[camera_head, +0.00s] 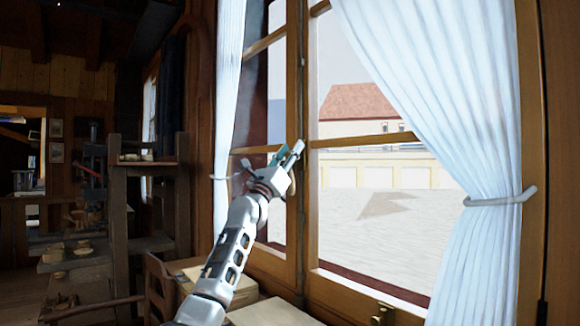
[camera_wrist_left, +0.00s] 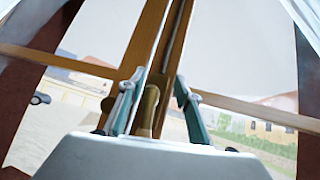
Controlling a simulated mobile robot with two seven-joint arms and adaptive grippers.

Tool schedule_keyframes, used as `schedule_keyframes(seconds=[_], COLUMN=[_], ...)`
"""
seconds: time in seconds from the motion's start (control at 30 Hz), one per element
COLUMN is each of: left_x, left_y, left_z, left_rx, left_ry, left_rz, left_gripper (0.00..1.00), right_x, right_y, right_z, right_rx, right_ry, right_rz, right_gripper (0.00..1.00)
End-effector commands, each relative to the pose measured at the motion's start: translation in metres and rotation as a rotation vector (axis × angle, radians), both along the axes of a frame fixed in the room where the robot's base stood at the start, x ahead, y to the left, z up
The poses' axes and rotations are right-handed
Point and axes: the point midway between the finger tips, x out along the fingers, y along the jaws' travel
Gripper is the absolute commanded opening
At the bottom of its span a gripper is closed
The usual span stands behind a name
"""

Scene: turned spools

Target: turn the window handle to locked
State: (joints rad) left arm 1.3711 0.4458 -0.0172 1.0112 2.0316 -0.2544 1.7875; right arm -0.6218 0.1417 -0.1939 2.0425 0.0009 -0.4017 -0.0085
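The window handle (camera_wrist_left: 148,110) is a brass-brown lever on the wooden middle post of the window. In the left wrist view it stands between my two fingers, closer to the left finger, with a clear gap to the right one. My left gripper (camera_wrist_left: 157,100) is open there, its teal-edged fingers apart on either side of the handle. Whether a finger touches the handle I cannot tell. My right gripper is in neither view.
White tied-back curtains hang at the left (camera_head: 230,80) and right (camera_head: 470,250) of the window. A brass fitting (camera_head: 383,313) sits low at the right. Wooden furniture (camera_head: 145,200) stands at the left. Wooden surfaces lie under my left arm.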

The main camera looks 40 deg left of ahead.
Motion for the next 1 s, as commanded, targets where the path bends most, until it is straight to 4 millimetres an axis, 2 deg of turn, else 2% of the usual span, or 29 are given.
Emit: schedule_keyframes(seconds=[0.13,0.4,0.53,0.57,0.77,1.0], left_x=[0.000,0.000,-0.001,-0.001,-0.011,-0.042], left_y=[0.000,0.000,0.002,0.003,0.026,0.065], left_z=[0.009,0.010,0.010,0.010,0.013,0.029], left_rx=[-0.001,-0.001,0.010,0.018,0.151,0.399], left_ry=[0.000,0.001,0.003,0.003,0.021,0.021], left_rz=[0.001,0.001,0.015,0.026,0.215,0.573], left_gripper=[0.34,0.34,0.00,0.00,0.00,0.00], right_x=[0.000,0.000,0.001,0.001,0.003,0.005], right_y=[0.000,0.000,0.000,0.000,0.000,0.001], right_z=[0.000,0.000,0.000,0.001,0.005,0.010], right_rx=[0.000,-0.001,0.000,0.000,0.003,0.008], right_ry=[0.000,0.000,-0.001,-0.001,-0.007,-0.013], right_rz=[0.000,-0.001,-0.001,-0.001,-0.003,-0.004], right_gripper=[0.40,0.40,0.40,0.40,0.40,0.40])
